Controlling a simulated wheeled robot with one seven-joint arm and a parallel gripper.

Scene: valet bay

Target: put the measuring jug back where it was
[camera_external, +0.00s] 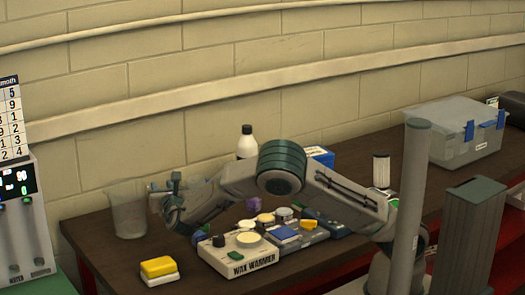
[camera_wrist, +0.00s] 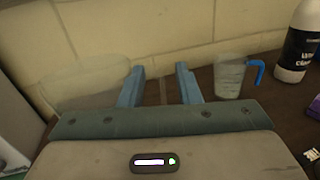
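A clear jug with a blue handle (camera_wrist: 229,79), which looks like the measuring jug, stands upright on the dark bench, right of my fingers in the wrist view. In the external view, a faint clear shape (camera_external: 196,182) behind my arm may be this jug; it is mostly hidden. A larger clear container (camera_external: 130,212) stands at the bench's left end; it also shows in the wrist view (camera_wrist: 85,98), left of my fingers. My gripper (camera_wrist: 160,85) is open, its blue fingers apart, with nothing clearly held between them. It also shows in the external view (camera_external: 168,203), just right of the container.
A white bottle with a black cap (camera_external: 246,142) stands near the wall. The wax warmer box (camera_external: 238,262) and small tins lie in front of my arm. A yellow-and-white sponge (camera_external: 159,269) is near the front edge. A grey case (camera_external: 455,135) sits far right.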

